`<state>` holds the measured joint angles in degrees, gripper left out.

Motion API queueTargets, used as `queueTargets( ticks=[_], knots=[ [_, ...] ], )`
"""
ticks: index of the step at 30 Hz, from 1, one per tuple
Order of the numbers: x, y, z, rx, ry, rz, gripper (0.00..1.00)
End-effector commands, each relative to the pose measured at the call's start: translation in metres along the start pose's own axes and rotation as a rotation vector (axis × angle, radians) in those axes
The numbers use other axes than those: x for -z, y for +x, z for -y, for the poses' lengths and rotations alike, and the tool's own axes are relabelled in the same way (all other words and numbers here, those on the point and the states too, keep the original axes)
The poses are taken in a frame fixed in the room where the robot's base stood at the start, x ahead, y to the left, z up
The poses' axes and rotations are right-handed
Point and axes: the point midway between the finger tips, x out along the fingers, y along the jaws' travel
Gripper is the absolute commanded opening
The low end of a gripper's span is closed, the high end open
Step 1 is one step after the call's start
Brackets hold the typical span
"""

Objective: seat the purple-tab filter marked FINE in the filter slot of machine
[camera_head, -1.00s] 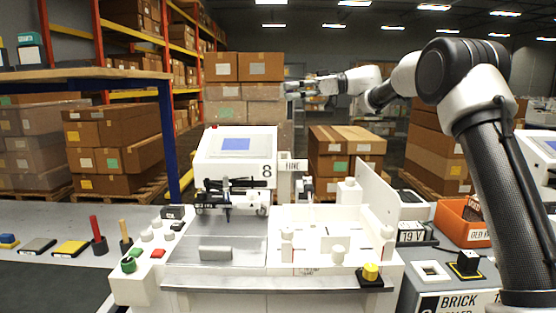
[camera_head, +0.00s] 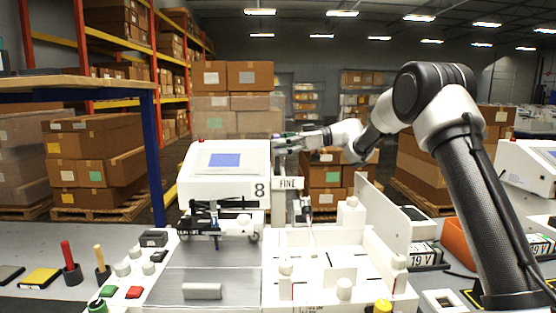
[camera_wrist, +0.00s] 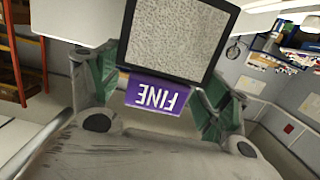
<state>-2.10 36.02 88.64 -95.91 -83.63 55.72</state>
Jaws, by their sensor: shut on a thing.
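The filter (camera_wrist: 178,35) has a dark frame, a grey speckled mesh and a purple tab (camera_wrist: 157,95) marked FINE, upside down in the wrist view. My gripper (camera_wrist: 155,92) is shut on it, green finger pads on either side of the tab. In the head view my gripper (camera_head: 284,143) is beside the upper right of the white machine 8 (camera_head: 225,178); the filter is too small to make out there. I cannot make out the slot opening.
The machine's bed has a grey plate (camera_head: 200,291) on the left and a white section with pegs and an upright panel (camera_head: 376,215) on the right. A shelf (camera_head: 75,85) stands at the left. Stacked cartons (camera_head: 235,100) are behind.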

Motion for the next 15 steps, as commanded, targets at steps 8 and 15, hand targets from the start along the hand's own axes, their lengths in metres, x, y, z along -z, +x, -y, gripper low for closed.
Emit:
queueTargets(
  ticks=[8,15],
  knots=[
    [-0.027,0.004,0.000,0.001,0.002,0.000,0.54],
    [-0.043,0.006,0.000,0.000,-0.001,0.000,0.54]
  ],
)
